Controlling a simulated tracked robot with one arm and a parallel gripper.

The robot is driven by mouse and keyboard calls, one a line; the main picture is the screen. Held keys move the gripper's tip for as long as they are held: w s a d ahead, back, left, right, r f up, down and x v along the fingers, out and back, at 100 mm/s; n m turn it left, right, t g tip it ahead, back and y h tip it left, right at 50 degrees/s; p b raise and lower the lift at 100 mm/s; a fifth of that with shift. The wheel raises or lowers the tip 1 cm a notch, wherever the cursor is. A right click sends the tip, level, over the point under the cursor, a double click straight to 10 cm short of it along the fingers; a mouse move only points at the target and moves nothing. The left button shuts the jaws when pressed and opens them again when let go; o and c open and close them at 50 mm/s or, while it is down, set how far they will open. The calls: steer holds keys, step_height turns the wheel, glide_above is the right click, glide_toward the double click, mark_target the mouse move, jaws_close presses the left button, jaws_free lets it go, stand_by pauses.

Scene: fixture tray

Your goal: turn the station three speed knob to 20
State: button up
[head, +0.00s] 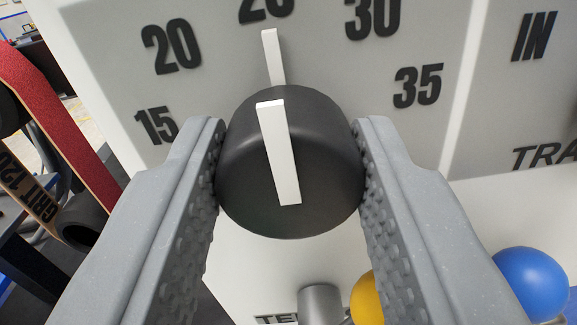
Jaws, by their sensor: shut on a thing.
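The speed knob (330,150) is a dark grey, round knob with a white pointer line (279,155) on its face. It sits on a light grey panel (215,85) with the numbers 15, 20, 30 and 35 around it. A number at the top is partly cut off by the frame edge. The white line points up and slightly left, toward that cut-off number, to the right of the 20 (171,47). My gripper (290,165) is shut on the knob, one ridged finger against each side. No station number shows.
A yellow ball (366,298) and a blue ball (531,284) are below the panel at the lower right, near a grey cylinder (320,303). A red sanding belt (62,130) marked GRIT 120 is at the left. Partly cut lettering (535,37) reads IN at the right.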

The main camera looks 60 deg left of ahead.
steer(key=shift+d+f+n+b, duration=0.1)
steer(key=shift+f+n+b, duration=0.05)
steer(key=shift+n+b, duration=0.55)
steer(key=shift+d+f+n+b, duration=0.1)
steer(key=shift+n+b, duration=0.55)
steer(key=shift+n, duration=0.05)
steer(key=n+b, duration=0.4)
steer(key=shift+n, duration=0.6)
steer(key=o, duration=1)
steer(key=shift+r, duration=0.15)
steer(key=p+v, duration=0.1)
steer(key=v, duration=1.2)
steer(key=shift+s+d, duration=0.25)
steer(key=shift+d, duration=0.05)
